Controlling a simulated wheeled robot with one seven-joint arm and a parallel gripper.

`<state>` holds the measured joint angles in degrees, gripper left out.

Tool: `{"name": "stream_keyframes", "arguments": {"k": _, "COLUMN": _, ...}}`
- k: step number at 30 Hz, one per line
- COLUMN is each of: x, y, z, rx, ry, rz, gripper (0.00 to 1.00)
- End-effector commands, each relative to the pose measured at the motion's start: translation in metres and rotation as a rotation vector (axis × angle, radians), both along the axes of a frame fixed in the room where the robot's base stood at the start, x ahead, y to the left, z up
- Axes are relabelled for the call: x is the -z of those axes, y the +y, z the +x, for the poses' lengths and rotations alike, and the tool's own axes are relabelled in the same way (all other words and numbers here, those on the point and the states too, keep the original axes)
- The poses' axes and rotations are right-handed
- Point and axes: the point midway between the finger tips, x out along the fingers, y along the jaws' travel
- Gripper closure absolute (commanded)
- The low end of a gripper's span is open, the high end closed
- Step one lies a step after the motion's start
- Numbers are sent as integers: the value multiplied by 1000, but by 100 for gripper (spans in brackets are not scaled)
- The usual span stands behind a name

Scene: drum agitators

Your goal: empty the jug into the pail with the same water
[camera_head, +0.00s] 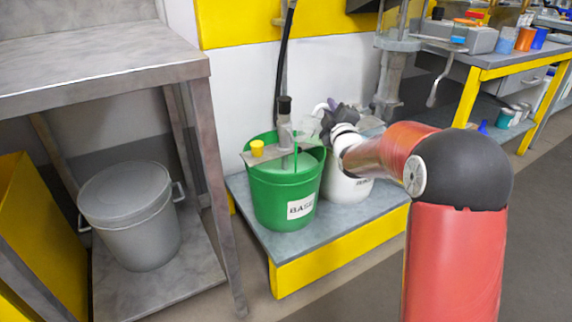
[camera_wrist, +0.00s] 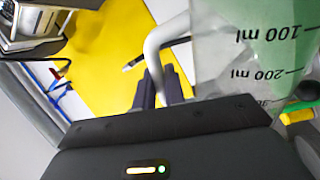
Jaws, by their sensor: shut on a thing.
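A green pail (camera_head: 285,190) with a white label starting "BA" stands on the low platform. A white pail (camera_head: 345,185) stands to its right, partly hidden by my arm; its label cannot be read. My gripper (camera_head: 338,118) is above the pails, over the white one's rim area. In the wrist view my gripper (camera_wrist: 158,82) is shut on the white handle of a clear jug (camera_wrist: 225,60). The jug's "100 ml" and "200 ml" marks appear upside down. Green shows through or in the jug; I cannot tell which. The jug is faint in the head view (camera_head: 311,124).
An agitator (camera_head: 285,125) with a bracket and yellow cap (camera_head: 257,147) crosses the green pail's top. A black hose (camera_head: 284,50) rises behind it. A metal table (camera_head: 100,65) stands left, with a lidded grey bucket (camera_head: 140,225) below. Floor at the front right is clear.

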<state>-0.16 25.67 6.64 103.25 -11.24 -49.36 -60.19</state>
Motion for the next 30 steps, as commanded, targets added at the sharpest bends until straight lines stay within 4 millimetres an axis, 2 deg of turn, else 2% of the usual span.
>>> {"name": "stream_keyframes", "arguments": {"k": 30, "x": -6, "y": 5, "z": -2, "rx": 0, "ry": -19, "rz": -52, "gripper": 100}}
